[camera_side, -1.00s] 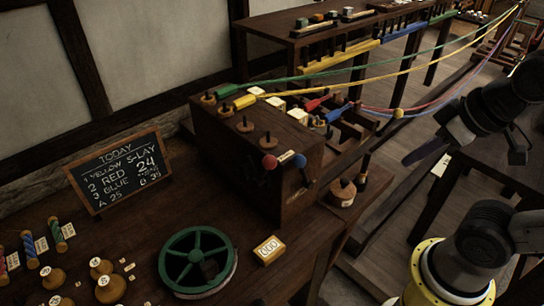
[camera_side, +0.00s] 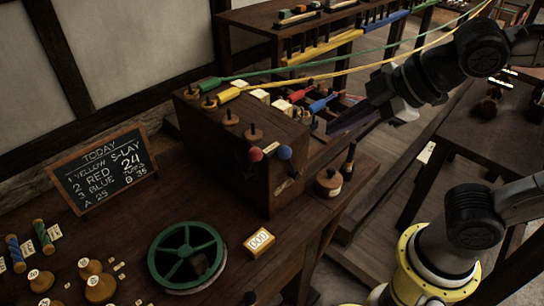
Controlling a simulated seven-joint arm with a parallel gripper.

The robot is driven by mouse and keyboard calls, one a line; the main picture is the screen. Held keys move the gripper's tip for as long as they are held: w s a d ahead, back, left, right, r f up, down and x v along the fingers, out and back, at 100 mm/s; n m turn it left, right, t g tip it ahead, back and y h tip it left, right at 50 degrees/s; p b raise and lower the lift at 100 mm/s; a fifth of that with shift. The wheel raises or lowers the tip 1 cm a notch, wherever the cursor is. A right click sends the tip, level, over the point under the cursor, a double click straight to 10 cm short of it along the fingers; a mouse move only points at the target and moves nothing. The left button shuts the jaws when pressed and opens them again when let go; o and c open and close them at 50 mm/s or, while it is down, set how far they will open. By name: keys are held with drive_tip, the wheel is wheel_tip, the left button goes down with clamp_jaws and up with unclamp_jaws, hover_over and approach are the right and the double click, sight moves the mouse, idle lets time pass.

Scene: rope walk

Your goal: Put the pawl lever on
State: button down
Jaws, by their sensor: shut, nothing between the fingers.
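A dark wooden box (camera_side: 240,160) stands on the bench, with a red ball knob (camera_side: 256,154) and a blue ball knob (camera_side: 284,152) at its front top edge. A dark stem runs down from the blue knob. I cannot tell for sure which of these is the pawl lever. A small pale tag (camera_side: 287,184) shows low on the front. My gripper (camera_side: 334,131) is shut and empty, its dark fingers pointing down-left, just right of the box. Its fingertips are hard to make out against the dark wood behind.
Green and yellow strands (camera_side: 330,78) run from the box to the upper right, near my arm.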

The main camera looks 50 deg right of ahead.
drive_tip(key=s+a+n+g+y, duration=0.1)
drive_tip(key=a+n, duration=0.1)
drive_tip(key=a, duration=0.3)
drive_tip(key=shift+s+a+f+n, duration=0.2)
drive_tip(key=shift+a+f+n, duration=0.2)
approach(251, 164)
drive_tip(key=shift+w+a+f, duration=0.15)
drive_tip(key=shift+a+f, duration=0.35)
drive_tip(key=shift+f, duration=0.35)
drive_tip(key=shift+w+a+f, duration=0.1)
drive_tip(key=shift+a+f, duration=0.4)
drive_tip(key=shift+f, duration=0.35)
drive_tip(key=shift+w, duration=0.15)
